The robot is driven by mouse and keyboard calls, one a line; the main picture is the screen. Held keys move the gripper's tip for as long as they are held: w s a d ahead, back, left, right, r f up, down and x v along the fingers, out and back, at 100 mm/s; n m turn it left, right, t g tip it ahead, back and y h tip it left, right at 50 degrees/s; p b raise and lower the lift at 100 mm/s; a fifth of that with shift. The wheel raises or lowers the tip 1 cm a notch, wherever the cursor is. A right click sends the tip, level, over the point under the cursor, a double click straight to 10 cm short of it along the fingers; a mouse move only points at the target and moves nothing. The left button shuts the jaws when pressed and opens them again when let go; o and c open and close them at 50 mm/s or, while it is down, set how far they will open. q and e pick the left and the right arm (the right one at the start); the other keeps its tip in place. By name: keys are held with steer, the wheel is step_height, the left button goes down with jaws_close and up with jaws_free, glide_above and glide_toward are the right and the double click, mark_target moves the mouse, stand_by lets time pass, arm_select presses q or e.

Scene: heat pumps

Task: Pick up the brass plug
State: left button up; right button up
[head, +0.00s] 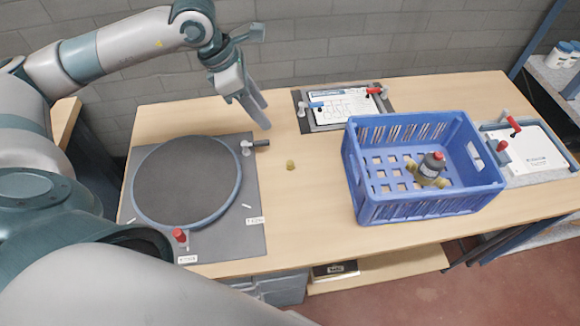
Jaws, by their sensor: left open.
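The brass plug (290,165) is a small yellowish piece on the bare wooden table top, between the round dark plate and the blue crate. My left gripper (257,115) is above the table, up and to the left of the plug, fingers pointing down. It is open, with nothing seen between its fingers, and apart from the plug. My right gripper is not in view.
A round dark plate (187,182) on a grey base lies at left, with black- and red-handled valves. A blue crate (420,208) at right holds a dark red-capped part with brass fittings (430,168). Boards lie behind and right. Wood around the plug is clear.

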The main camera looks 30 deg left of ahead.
arm_select(q)
step_height(320, 180, down, 4)
steer(key=b, duration=0.3)
steer(key=shift+w, duration=0.15)
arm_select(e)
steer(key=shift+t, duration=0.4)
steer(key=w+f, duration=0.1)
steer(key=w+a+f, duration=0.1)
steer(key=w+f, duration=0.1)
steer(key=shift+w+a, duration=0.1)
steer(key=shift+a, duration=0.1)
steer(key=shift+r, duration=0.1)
arm_select(q)
steer(key=p, duration=0.3)
glide_toward(290, 165)
steer(key=shift+w+d+f+p, duration=0.1)
steer(key=shift+w+f+p, duration=0.5)
steer(key=shift+w+f, duration=0.55)
steer(key=shift+w+d+f, duration=0.1)
steer(key=shift+f, duration=0.3)
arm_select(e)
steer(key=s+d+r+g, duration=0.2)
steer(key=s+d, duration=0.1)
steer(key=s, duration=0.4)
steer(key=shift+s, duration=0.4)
